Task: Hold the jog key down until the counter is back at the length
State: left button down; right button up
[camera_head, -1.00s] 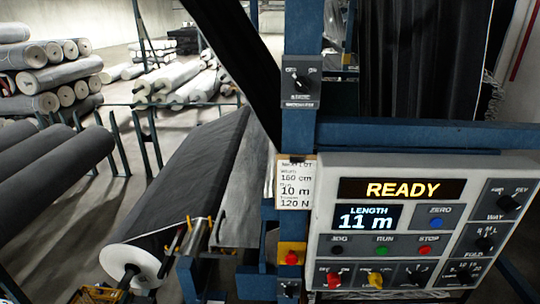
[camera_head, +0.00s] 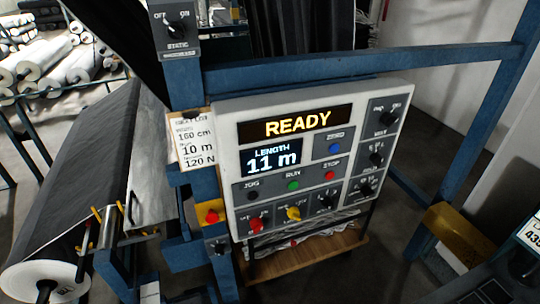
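The control panel (camera_head: 225,170) stands in the middle of the head view, tilted in the picture. Its top display (camera_head: 297,123) reads READY. The length counter (camera_head: 271,159) reads 11 m. The black jog key (camera_head: 252,196) is at the panel's lower left, left of the green run key (camera_head: 293,185) and the red stop key (camera_head: 330,175). A blue zero key (camera_head: 335,147) is above the stop key. The lot card (camera_head: 195,140) left of the panel shows 160 cm, 10 m and 120 N. Neither of my grippers is in view.
A dark fabric roll (camera_head: 75,175) lies at the left. A blue frame post (camera_head: 185,90) and crossbar (camera_head: 350,63) surround the panel. A red button on a yellow box (camera_head: 211,214) sits below the card. A wooden shelf (camera_head: 310,255) is under the panel.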

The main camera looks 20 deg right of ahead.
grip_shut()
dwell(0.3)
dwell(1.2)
